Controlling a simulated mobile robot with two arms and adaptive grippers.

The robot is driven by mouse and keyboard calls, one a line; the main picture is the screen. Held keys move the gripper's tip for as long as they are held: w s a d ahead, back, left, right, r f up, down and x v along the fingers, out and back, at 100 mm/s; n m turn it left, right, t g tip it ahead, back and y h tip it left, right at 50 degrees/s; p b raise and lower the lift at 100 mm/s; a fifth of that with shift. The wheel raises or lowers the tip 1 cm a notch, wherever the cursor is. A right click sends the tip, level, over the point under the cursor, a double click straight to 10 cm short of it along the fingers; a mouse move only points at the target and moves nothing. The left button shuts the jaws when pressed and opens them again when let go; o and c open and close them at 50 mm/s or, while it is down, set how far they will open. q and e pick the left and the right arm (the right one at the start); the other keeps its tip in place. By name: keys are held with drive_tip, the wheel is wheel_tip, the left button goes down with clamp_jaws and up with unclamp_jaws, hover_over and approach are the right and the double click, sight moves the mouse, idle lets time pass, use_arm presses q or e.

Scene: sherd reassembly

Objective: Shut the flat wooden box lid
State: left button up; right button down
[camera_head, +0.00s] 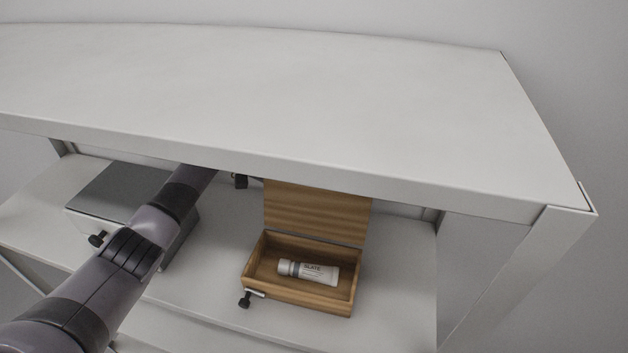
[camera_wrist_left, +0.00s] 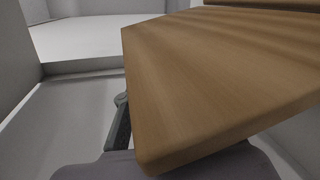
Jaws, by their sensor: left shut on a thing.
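The flat wooden box (camera_head: 300,292) sits on the lower shelf in the head view, with its inside exposed. Its lid (camera_head: 317,210) stands raised at the back, its upper part hidden by the shelf above. In the left wrist view the wooden lid (camera_wrist_left: 215,80) fills most of the picture, tilted and close. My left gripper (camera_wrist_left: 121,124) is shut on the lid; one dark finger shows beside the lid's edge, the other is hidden. In the head view my left arm passes under the upper shelf, which hides most of the hand. My right gripper is not in view.
A white tube with a grey cap (camera_head: 308,271) lies inside the box. A grey-lidded box (camera_head: 120,190) stands left of it, behind my arm. The upper shelf (camera_head: 300,95) is bare and overhangs the back. The lower shelf (camera_head: 400,275) is clear right of the box.

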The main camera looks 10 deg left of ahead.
sight(304, 198)
use_arm(q)
clamp_jaws()
idle(0.3)
drive_tip(key=shift+s+r+m, duration=0.25)
drive_tip(key=shift+s+m, duration=0.15)
drive_tip(key=shift+s, duration=0.15)
drive_tip(key=s+m, duration=0.1)
drive_tip(key=s+m+t, duration=0.1)
drive_tip(key=shift+s+a+r+b, duration=0.1)
drive_tip(key=shift+s+r+b, duration=0.25)
drive_tip(key=shift+r, duration=0.05)
drive_tip(key=shift+s+r+m+t+b, duration=0.15)
drive_tip(key=shift+s+m+t+b, duration=0.25)
drive_tip(key=shift+s+m+b, duration=0.3)
drive_tip(key=shift+s+r+m+t+b, duration=0.15)
drive_tip(key=shift+s+m+t+b, duration=0.4)
drive_tip(key=shift+s, duration=0.25)
